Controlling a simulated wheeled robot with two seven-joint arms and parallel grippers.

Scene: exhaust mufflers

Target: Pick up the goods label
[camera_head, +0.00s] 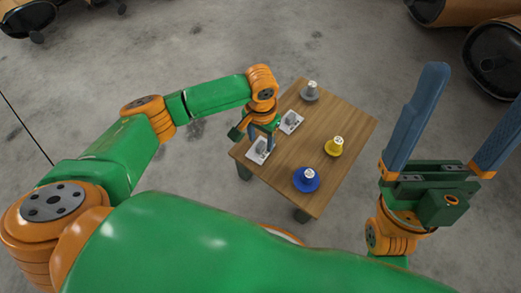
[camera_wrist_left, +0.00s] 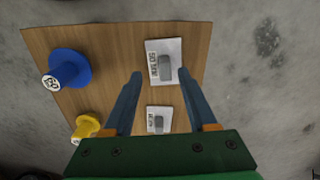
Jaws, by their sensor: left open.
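Two white goods labels, each with a grey block on it and dark print, lie on the wooden table. The nearer label (camera_head: 258,156) also shows in the left wrist view (camera_wrist_left: 151,76), just beyond the fingertips. The farther label (camera_head: 291,122) also shows in the left wrist view (camera_wrist_left: 159,119), between the fingers. My left gripper (camera_head: 261,140) is open and empty above the table's left side; its fingertips (camera_wrist_left: 160,77) appear either side of the nearer label's lower edge. Their height above it is hard to tell. My right gripper (camera_head: 480,90) is open and empty, right of the table.
The small wooden table (camera_head: 310,140) also carries a blue knob-like piece (camera_head: 306,180), a yellow one (camera_head: 334,147) and a grey one (camera_head: 310,92). Large orange-and-black objects (camera_head: 497,55) stand at the upper right. Grey floor surrounds the table.

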